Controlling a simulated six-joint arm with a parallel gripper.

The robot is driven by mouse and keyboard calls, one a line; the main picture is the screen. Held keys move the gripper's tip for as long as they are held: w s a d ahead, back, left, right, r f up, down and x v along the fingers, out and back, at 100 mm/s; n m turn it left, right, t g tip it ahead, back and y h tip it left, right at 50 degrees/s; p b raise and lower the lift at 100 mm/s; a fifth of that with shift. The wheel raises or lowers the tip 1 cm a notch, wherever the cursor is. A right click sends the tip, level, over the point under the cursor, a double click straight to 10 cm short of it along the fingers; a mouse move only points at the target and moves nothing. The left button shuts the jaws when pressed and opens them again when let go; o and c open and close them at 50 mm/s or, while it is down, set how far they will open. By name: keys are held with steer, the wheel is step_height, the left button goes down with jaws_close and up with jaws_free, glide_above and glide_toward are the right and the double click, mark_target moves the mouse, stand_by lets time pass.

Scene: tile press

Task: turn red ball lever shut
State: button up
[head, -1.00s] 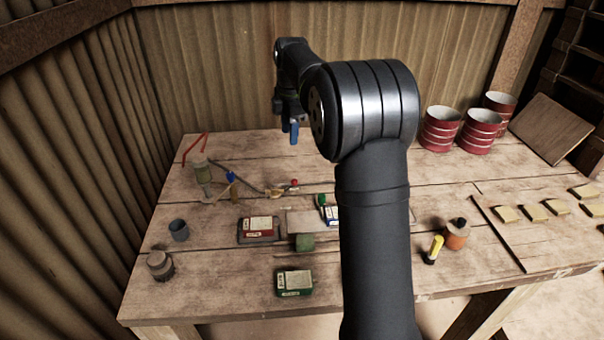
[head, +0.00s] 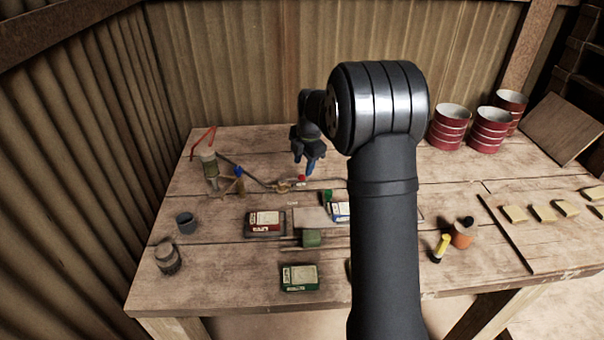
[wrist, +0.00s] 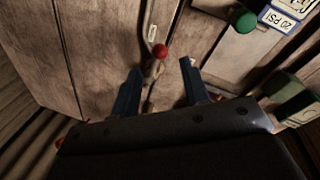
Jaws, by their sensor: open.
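The red ball lever (head: 301,178) stands on the pipe run near the back middle of the table. In the wrist view its red ball (wrist: 160,51) shows ahead of the fingertips, about midway between them. My gripper (head: 309,170) points down beside the red ball in the head view. In the wrist view my gripper (wrist: 158,66) has its two blue fingers apart with nothing between them. I cannot tell whether a finger touches the lever. The valve body under the ball is small and partly dark.
A blue-handled valve (head: 238,172) and a grey-green cylinder (head: 210,170) stand to the left. A green knob (wrist: 243,20) lies right of the red ball. A red-labelled box (head: 264,219) and a green box (head: 299,277) lie in front. Red cans (head: 488,130) stand back right.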

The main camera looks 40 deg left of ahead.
mark_target(302, 175)
steer(key=f, duration=0.3)
steer(key=a+f, duration=0.1)
steer(key=f, duration=0.1)
steer(key=shift+w, duration=0.1)
jaws_close()
